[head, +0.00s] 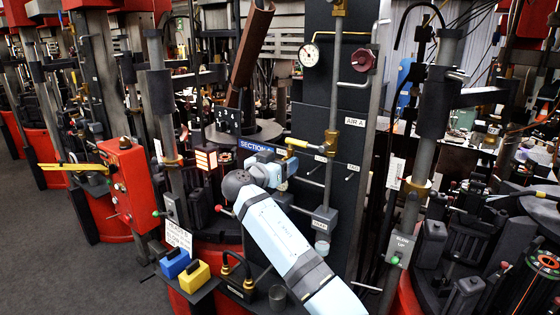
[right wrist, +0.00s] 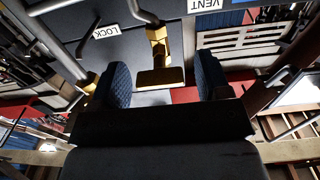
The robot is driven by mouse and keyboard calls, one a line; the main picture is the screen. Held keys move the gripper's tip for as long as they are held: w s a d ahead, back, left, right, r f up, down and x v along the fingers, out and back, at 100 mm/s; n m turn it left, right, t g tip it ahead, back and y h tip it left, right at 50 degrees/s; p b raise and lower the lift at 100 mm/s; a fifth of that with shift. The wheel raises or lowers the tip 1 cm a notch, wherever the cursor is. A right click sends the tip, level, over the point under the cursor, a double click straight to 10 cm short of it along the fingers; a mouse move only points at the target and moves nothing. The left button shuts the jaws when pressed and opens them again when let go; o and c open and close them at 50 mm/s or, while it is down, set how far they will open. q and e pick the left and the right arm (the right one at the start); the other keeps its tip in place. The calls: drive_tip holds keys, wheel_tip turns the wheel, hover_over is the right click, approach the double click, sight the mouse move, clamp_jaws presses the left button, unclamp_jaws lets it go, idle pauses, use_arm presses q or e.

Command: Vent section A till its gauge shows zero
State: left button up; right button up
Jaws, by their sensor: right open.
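The section A panel carries a round white gauge (head: 309,55); its needle is too small to read surely. Below it, on the vertical pipe, sits a brass valve (head: 331,143) with a yellow handle (head: 298,143) pointing left. My right gripper (head: 291,165) is close to this handle, its fingers partly hidden. In the right wrist view its dark blue padded fingers (right wrist: 162,82) are open, and the yellow handle end (right wrist: 160,77) lies between them with gaps at both sides. A VENT label (right wrist: 208,4) and a LOCK label (right wrist: 105,33) show there. My left gripper is out of view.
A red handwheel (head: 363,60) is right of the gauge, above the AIR A label (head: 355,122). A red box (head: 130,185) stands at left. Blue (head: 174,262) and yellow (head: 195,277) blocks sit below. Pipes and posts crowd the panel closely; open floor is at lower left.

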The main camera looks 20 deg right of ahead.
drive_tip(key=c, duration=0.9)
